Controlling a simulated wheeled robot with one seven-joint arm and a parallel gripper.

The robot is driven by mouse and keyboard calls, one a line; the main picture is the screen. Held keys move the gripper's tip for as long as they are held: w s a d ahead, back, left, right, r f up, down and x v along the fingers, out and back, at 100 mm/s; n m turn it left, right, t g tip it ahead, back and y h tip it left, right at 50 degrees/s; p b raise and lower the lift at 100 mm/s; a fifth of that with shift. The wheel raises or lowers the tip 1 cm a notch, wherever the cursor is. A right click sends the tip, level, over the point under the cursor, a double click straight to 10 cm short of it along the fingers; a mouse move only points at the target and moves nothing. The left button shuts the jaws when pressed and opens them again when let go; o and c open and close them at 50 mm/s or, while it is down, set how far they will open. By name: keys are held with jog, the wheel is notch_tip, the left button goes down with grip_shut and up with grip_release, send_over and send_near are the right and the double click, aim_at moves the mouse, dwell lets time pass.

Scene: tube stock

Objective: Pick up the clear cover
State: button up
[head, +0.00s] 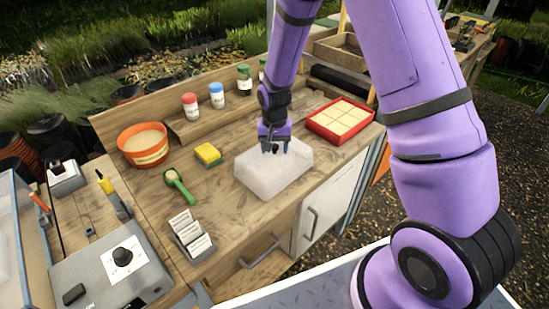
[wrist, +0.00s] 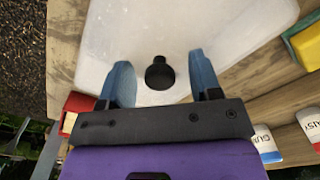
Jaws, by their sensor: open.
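The clear cover (head: 268,178) is a frosted, see-through box shape lying on the wooden bench in the head view. It fills the upper middle of the wrist view (wrist: 180,35). A black round knob (wrist: 160,74) stands on its top. My gripper (head: 273,149) is over the cover, pointing down. In the wrist view my gripper (wrist: 164,82) is open, with one blue finger on each side of the knob. I see a gap between the knob and each finger. The knob is mostly hidden behind the fingers in the head view.
On the bench (head: 150,190), a red tray (head: 318,122) stands behind the cover to the right. A sponge (head: 207,154), a green scoop (head: 181,187), an orange bowl (head: 143,146) and a label holder (head: 192,238) lie to the left. Bottles (head: 190,106) stand on the back shelf.

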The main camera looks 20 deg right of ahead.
jog(key=c, duration=1)
jog(key=shift+r, duration=0.1)
